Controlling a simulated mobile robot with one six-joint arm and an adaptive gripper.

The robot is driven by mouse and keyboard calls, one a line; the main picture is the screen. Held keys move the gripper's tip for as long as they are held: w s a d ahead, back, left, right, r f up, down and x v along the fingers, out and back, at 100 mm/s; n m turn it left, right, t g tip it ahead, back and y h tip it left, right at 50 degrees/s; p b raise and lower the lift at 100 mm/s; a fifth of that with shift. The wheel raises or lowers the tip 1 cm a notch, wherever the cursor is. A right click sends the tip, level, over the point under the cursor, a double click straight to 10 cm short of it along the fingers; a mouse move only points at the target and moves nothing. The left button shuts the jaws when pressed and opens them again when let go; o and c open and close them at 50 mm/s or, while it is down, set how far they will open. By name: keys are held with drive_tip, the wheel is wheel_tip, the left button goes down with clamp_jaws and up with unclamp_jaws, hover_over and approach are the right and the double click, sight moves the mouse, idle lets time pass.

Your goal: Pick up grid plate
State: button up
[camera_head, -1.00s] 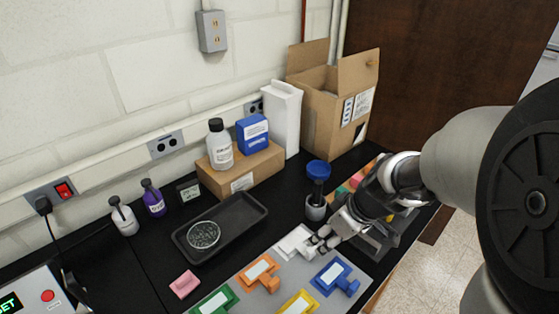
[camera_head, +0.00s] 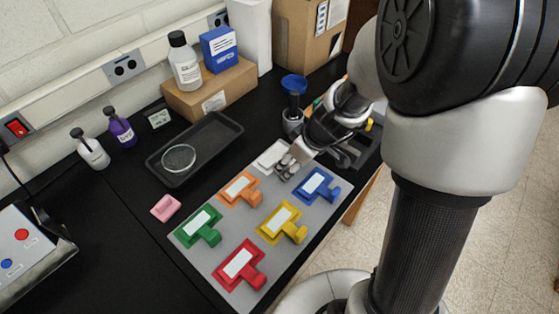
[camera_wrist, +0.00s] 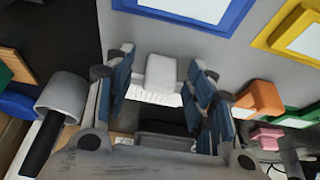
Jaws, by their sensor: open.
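A white plate with a raised block (camera_head: 268,156) lies on the grey board, at its far edge. It shows as a white block over a ridged white plate (camera_wrist: 160,78) in the wrist view. My gripper (camera_head: 290,162) is right at this piece, partly hiding it in the head view. In the wrist view my gripper (camera_wrist: 162,92) is open, with one blue-padded finger on each side of the white block. I cannot tell whether the fingers touch it. No label marks which piece is the grid plate. A round clear dish (camera_head: 179,158) lies in the black tray (camera_head: 222,127).
The grey board (camera_head: 222,250) also holds orange (camera_head: 239,190), blue (camera_head: 317,187), green (camera_head: 198,227), yellow (camera_head: 281,223) and red (camera_head: 240,265) handled pieces. A blue-topped object (camera_head: 293,105) stands close behind my gripper. A pink block (camera_head: 166,208) lies left of the board.

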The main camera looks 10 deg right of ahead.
drive_tip(key=shift+c, duration=0.4)
drive_tip(key=c, duration=1)
drive_tip(key=shift+r, duration=0.15)
